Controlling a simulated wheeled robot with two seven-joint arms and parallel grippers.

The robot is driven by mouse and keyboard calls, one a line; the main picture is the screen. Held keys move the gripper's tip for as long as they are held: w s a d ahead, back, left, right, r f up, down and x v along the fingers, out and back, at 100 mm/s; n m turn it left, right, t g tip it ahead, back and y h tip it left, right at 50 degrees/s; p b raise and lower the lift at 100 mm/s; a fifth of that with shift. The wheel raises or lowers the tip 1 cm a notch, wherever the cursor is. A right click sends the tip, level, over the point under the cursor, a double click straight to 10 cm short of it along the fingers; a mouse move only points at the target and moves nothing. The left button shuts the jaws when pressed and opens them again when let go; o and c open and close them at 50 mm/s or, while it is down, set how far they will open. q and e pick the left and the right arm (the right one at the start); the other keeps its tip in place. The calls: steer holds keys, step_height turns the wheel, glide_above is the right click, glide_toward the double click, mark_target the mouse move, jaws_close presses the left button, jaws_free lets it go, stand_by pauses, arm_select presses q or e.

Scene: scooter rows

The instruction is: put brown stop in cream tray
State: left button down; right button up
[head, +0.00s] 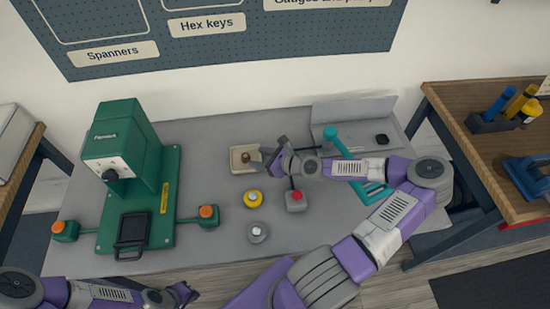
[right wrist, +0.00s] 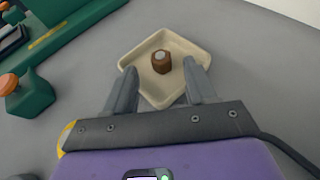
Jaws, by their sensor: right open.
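The brown stop (right wrist: 161,63), a small faceted block with a pale round top, sits inside the cream tray (right wrist: 137,52). In the head view the stop (head: 246,157) shows in the tray (head: 236,166), near the middle of the grey table. My right gripper (right wrist: 160,70) is open. Its fingers reach over the near part of the tray, one on each side of the stop, with a gap on both sides. In the head view the right gripper (head: 268,158) is at the tray's right side. My left gripper (head: 182,292) is low at the left, off the table's front; its jaws are unclear.
A yellow stop (head: 253,198), a grey one (head: 258,232) and a red-topped one (head: 296,200) stand near the tray. A green press (head: 130,170) fills the table's left.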

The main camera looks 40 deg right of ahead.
steer(key=p+v, duration=0.1)
steer(key=v, duration=0.5)
steer(key=shift+s+d+r+p, duration=0.1)
steer(key=shift+s+p, duration=0.15)
steer(key=shift+p, duration=0.15)
